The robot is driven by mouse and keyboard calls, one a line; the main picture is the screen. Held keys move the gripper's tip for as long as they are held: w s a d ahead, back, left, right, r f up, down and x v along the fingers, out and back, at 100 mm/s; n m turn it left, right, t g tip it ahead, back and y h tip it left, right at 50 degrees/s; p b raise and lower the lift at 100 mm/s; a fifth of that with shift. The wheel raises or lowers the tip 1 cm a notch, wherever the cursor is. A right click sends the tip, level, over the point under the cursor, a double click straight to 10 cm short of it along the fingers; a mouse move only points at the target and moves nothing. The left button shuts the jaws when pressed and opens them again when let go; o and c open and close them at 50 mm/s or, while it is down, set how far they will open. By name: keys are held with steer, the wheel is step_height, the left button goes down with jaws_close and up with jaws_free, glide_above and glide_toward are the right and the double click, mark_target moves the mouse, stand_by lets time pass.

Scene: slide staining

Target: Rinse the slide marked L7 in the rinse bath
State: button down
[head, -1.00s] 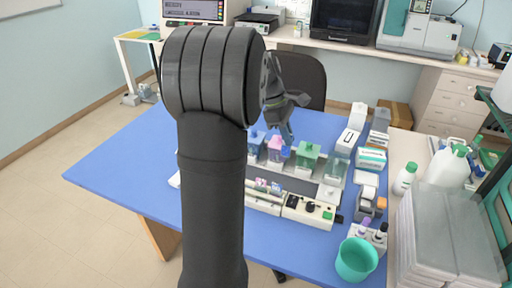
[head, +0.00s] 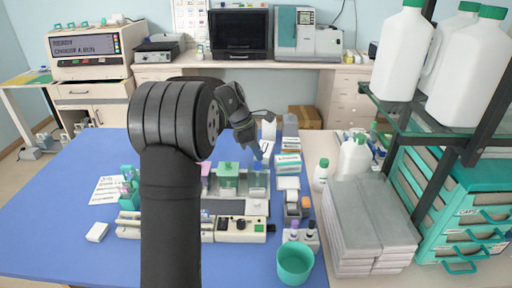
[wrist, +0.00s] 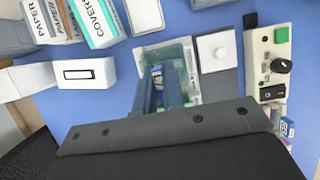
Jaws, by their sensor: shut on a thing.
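My gripper (head: 258,158) is over the clear jar (head: 258,181) at the right end of the staining row. In the wrist view my gripper (wrist: 165,90) points down into the mouth of this pale, see-through jar (wrist: 187,50). Its blue-grey fingers are shut on a thin slide (wrist: 157,78), mostly hidden between them. I cannot read its marking or tell how deep it sits in the jar. A green jar (head: 228,176) and a pink jar (head: 206,178) stand to the left, partly behind my arm.
Boxes of cover glass (wrist: 92,20) stand close by. A teal cup (head: 295,263) is at the front right.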

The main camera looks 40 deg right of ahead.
mark_target(260, 171)
steer(key=shift+f, duration=3.05)
steer(key=shift+r, duration=4.8)
